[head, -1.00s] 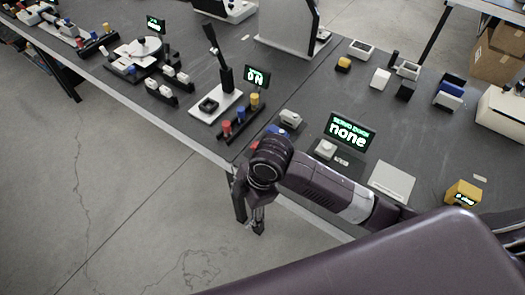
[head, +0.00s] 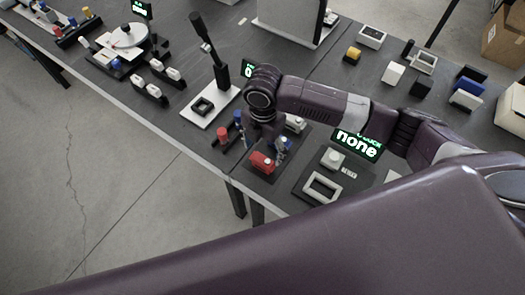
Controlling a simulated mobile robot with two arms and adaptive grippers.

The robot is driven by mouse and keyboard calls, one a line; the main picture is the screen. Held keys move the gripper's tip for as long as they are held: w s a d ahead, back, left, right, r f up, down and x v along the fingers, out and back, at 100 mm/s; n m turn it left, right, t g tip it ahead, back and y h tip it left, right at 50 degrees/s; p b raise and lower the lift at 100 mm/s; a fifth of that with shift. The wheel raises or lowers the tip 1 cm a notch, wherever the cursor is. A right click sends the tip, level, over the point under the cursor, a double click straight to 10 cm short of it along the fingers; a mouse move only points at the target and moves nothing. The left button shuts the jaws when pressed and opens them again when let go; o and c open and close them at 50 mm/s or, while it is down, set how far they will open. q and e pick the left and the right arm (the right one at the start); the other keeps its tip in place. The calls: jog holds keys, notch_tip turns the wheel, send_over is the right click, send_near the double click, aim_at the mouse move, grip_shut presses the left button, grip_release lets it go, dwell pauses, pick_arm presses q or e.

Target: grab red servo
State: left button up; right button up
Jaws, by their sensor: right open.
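The red servo (head: 261,163) is a small red block near the front edge of the dark table, in the middle of the head view. My right gripper (head: 267,143) points down just above and behind it in the picture. Its fingers are open, and one finger shows at the servo's right side. The gripper hides part of the servo's far side, and I cannot tell whether the fingers touch it. My left gripper is out of view.
A lever on a white base (head: 210,106) and a red-topped post (head: 222,135) stand close on the left. On the right are a white square frame (head: 321,187), a white knob (head: 332,159) and a display reading "none" (head: 357,146). Table space is tight here.

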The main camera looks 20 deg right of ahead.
aim_at(263, 160)
jog(key=f, duration=0.1)
jog(key=s+f+p, duration=0.1)
jog(key=f, duration=0.1)
jog(key=shift+a+f, duration=0.15)
jog(key=shift+f, duration=0.1)
jog(key=shift+w+f+p, duration=0.25)
jog(key=shift+f+p, duration=0.2)
jog(key=shift+f, duration=1.05)
jog(key=c, duration=1)
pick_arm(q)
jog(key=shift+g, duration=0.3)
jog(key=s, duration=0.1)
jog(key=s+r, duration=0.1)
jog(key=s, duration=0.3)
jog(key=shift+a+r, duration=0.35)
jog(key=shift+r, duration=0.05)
pick_arm(e)
jog(key=shift+r, duration=0.1)
